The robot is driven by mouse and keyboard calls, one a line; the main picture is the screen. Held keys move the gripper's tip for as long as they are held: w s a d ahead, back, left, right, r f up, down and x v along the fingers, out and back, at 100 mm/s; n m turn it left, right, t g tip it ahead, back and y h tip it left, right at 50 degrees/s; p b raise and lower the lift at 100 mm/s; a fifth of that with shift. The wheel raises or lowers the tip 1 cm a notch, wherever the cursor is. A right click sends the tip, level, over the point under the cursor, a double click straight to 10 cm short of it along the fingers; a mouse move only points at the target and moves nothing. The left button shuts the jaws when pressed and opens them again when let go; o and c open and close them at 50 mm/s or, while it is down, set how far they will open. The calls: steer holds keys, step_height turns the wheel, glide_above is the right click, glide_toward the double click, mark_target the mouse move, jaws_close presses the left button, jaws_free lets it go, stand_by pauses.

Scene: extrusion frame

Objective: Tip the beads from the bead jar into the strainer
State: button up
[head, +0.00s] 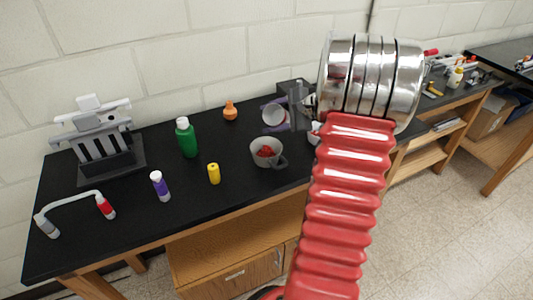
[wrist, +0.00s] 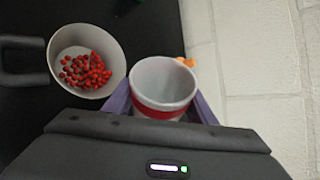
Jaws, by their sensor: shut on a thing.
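The strainer (head: 257,160) is a grey cup-like vessel with a dark handle, standing on the black bench; it is at the left in the wrist view (wrist: 112,52). Red beads (head: 265,151) lie in it and show as a pile in the wrist view (wrist: 86,71). My gripper (head: 277,112) has purple fingers and is shut on the bead jar (head: 273,115), a pale cup with a red band in the wrist view (wrist: 162,85). The jar is tilted, its mouth facing the head camera, behind the strainer. I see no beads inside the visible part of the jar.
A green bottle (head: 186,138), a yellow bottle (head: 214,174), a purple-labelled bottle (head: 160,186) and an orange bottle (head: 230,111) stand to the left. A grey rack (head: 98,140) is at far left. A pale object (head: 314,134) is partly hidden by my arm.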

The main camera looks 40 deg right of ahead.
mark_target(272, 119)
steer(key=shift+w+d+r+m+y+b, duration=0.15)
steer(key=shift+r+m+y+b, duration=0.15)
steer(key=shift+r+m+y, duration=0.3)
steer(key=shift+w+d+f+m+g+y+b, duration=0.15)
steer(key=shift+d+f+m+y, duration=0.2)
steer(key=shift+f, duration=0.2)
steer(key=shift+w+d+f+m+g+y+b, duration=0.1)
steer(key=shift+d+f+m+g+y, duration=0.15)
steer(key=shift+f, duration=0.25)
steer(key=shift+w+d+f+m+g+y+b, duration=0.15)
steer(key=shift+d+f+m+y, duration=0.2)
steer(key=shift+f, duration=0.2)
steer(key=shift+w+d+f+m+y+b, duration=0.1)
steer(key=shift+d+f+m+y+b, duration=0.15)
steer(key=shift+f, duration=0.35)
steer(key=shift+d+f+m+y+b, duration=0.1)
steer(key=shift+f+m+y, duration=0.15)
steer(key=shift+f, duration=0.3)
steer(key=shift+w+d+f+m+y+b, duration=0.1)
steer(key=shift+d+f+m+y+b, duration=0.1)
steer(key=shift+f+y, duration=0.3)
steer(key=shift+w+d+r+m+y, duration=0.15)
steer(key=shift+d+r+m+y, duration=0.2)
steer(key=shift+d+r+m, duration=0.15)
steer(key=shift+r, duration=0.1)
steer(key=shift+a, duration=0.1)
